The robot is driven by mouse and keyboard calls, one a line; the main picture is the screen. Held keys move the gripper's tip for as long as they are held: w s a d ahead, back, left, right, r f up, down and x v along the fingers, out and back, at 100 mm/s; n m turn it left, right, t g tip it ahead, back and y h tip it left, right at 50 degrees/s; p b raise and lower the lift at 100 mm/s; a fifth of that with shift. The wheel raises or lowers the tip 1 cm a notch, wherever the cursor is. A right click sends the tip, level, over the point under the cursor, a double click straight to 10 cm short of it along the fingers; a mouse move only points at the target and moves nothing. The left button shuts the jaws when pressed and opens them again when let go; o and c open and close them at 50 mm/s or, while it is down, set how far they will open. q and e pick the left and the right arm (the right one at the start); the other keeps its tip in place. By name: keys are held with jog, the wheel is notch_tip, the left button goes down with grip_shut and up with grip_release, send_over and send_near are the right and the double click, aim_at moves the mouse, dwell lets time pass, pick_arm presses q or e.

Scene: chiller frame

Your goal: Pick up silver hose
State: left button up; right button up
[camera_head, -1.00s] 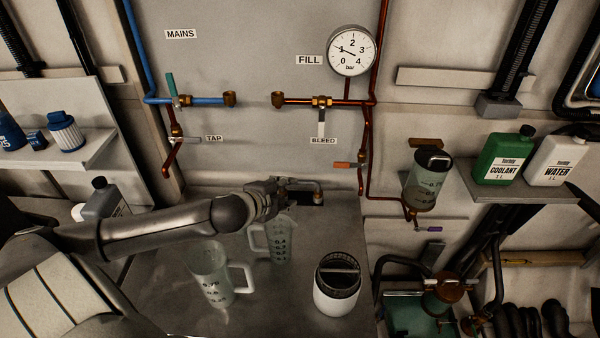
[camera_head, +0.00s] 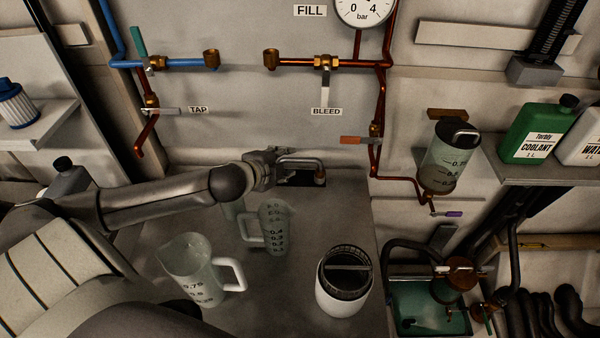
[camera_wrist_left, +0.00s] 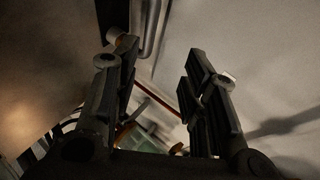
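The silver hose (camera_head: 301,160) is a thin bent metal tube with a brass-coloured end. It stands at the back of the grey worktop, above a dark opening. My left gripper (camera_head: 272,166) is at the hose's left end in the head view. In the left wrist view the gripper's fingers (camera_wrist_left: 160,65) are wide apart with nothing clamped between them. A silver tube, apparently the hose (camera_wrist_left: 152,25), runs past beyond the fingertips at the top. Whether a finger touches it I cannot tell. My right gripper is not in view.
Two clear measuring jugs (camera_head: 191,268) (camera_head: 275,228) stand on the worktop (camera_head: 255,305) below my left arm. A white canister with a black top (camera_head: 342,290) stands to their right. Copper pipes (camera_head: 378,120) and a clear reservoir (camera_head: 450,158) are at the right.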

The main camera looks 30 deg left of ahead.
aim_at(299, 161)
pick_arm(q)
jog(key=shift+s+f+x, duration=0.15)
jog(key=shift+f+x, duration=0.1)
jog(key=shift+x, duration=0.9)
jog(key=shift+s+f+x, duration=0.1)
jog(key=shift+f+x, duration=0.1)
jog(key=shift+x, duration=0.95)
jog(key=shift+s+f+x, duration=0.15)
jog(key=shift+f+x, duration=0.1)
jog(key=shift+x, duration=0.9)
jog(key=shift+w+f, duration=0.2)
jog(key=shift+w, duration=0.25)
jog(key=x, duration=0.4)
jog(key=shift+p, duration=0.4)
jog(key=shift+f, duration=0.1)
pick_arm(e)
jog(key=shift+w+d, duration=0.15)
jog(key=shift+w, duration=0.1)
pick_arm(q)
jog(key=shift+c, duration=0.4)
grip_shut()
